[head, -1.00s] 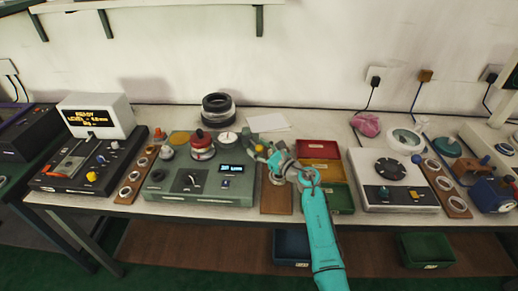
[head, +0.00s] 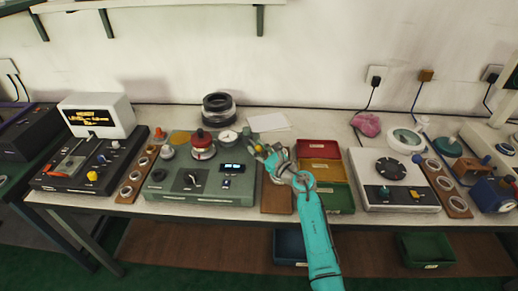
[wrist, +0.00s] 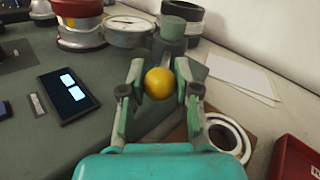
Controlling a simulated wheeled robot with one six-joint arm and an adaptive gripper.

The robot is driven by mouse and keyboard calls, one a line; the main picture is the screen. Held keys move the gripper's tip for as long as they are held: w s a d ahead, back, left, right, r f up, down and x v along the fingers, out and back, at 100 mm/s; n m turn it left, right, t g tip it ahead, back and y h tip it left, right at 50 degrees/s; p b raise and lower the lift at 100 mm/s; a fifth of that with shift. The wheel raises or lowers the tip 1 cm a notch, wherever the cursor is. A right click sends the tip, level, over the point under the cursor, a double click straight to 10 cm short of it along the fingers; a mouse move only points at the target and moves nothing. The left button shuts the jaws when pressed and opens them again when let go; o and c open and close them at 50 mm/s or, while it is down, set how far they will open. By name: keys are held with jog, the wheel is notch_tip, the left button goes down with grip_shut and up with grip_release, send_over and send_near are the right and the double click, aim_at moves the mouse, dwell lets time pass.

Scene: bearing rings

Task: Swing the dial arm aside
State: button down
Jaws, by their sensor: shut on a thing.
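The dial gauge (head: 228,137) has a round white face and sits at the right back of the green-grey instrument (head: 165,190). It also shows in the wrist view (wrist: 128,30), beside a grey-green post (wrist: 172,38). A yellow ball knob (wrist: 159,83) lies in front of the post, between my fingertips. My gripper (wrist: 158,88) is shut on the yellow knob, one finger on each side. In the head view my gripper (head: 259,149) is at the instrument's right back corner. The link between knob and dial is mostly hidden.
A red-and-white ring stack (head: 203,147) stands left of the dial. Black and white rings (head: 218,107) stand behind it. White paper (head: 269,122) lies behind my gripper. Red, yellow and green trays (head: 320,150) are to the right. A wooden board with a white ring (wrist: 228,135) is close by.

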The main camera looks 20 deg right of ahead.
jog(key=shift+s+a+m+t+h, duration=0.1)
jog(key=shift+a+m+t+h, duration=0.2)
jog(key=shift+a+m+h, duration=0.35)
jog(key=shift+s+a+m+t+h, duration=0.1)
jog(key=shift+a+m+t+h, duration=0.25)
jog(key=shift+h, duration=0.6)
jog(key=shift+a, duration=1)
jog(key=c, duration=0.8)
grip_release()
jog(key=shift+c, duration=0.2)
jog(key=shift+s, duration=0.15)
jog(key=v, duration=1.1)
jog(key=shift+s+d, duration=0.2)
jog(key=shift+s, duration=0.1)
